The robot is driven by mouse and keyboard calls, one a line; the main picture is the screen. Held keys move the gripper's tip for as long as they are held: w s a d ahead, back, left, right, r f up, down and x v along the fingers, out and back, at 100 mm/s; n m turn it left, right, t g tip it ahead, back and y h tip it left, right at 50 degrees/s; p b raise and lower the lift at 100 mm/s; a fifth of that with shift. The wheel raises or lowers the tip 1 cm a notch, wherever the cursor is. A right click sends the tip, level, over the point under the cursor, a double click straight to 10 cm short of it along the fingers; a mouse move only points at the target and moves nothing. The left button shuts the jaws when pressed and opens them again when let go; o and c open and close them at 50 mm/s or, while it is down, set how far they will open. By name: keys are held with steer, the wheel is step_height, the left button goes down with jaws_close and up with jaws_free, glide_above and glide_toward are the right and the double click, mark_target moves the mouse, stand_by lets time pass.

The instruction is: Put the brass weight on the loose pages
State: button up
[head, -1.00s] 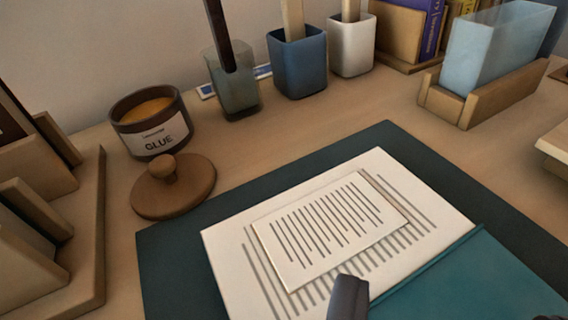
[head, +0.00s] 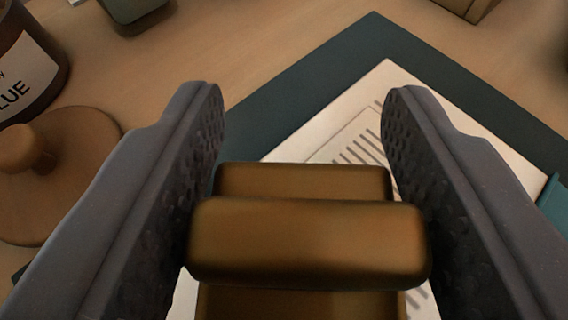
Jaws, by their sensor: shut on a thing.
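My gripper (head: 303,105) is shut on the brass weight (head: 308,243), a brown-gold block with a wide bar across it, held between the two grey textured fingers. The loose pages (head: 345,135) lie on the dark mat beyond and below the weight. Their printed lines show between the fingers, but the weight and fingers hide much of them. I cannot tell whether the weight touches the pages.
The dark teal mat (head: 300,92) lies under the pages. A round wooden lid (head: 75,165) and a glue jar (head: 28,65) stand at the left. A teal cover (head: 553,203) shows at the right edge. Bare wood (head: 250,45) shows at the back.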

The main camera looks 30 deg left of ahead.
step_height(320, 180, down, 2)
steer(key=shift+b, duration=0.35)
steer(key=shift+r, duration=0.1)
steer(key=o, duration=1.3)
steer(key=shift+s+r, duration=0.1)
steer(key=shift+s, duration=0.2)
steer(key=p+v, duration=0.3)
steer(key=v, duration=0.8)
steer(key=shift+s+d, duration=0.15)
